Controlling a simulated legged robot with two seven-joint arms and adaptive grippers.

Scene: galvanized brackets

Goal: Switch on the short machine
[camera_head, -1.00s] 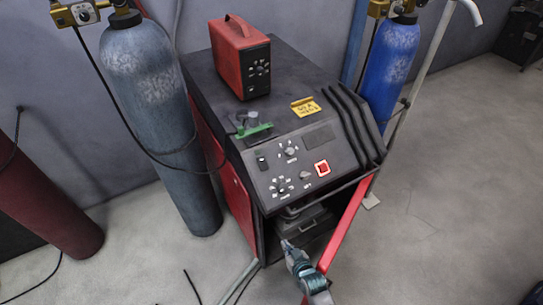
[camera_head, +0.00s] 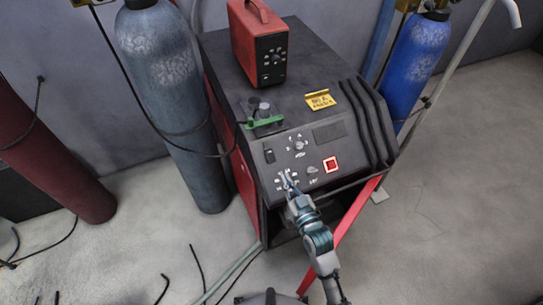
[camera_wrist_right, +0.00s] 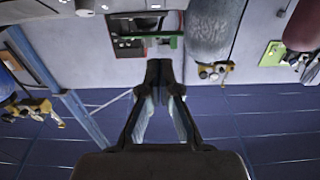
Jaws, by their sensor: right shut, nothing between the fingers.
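A wide dark machine with red sides (camera_head: 240,172) stands on the floor in the head view. Its sloped front panel has a red square button (camera_head: 331,164), a dark rocker switch (camera_head: 269,156) and several knobs. A smaller red machine with a black face (camera_head: 272,62) sits on top of it; I cannot tell which is the short one. My right gripper (camera_head: 288,179) is shut and empty, at the lower-left knob, partly hiding it; contact is unclear. In the wrist view the shut fingers (camera_wrist_right: 160,72) point toward a green part (camera_wrist_right: 168,42). My left gripper is out of view.
A grey gas cylinder (camera_head: 170,95) stands left of the machine and a blue one (camera_head: 411,65) right. A dark red cylinder (camera_head: 55,155) leans at the far left. Loose cables lie on the floor at lower left.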

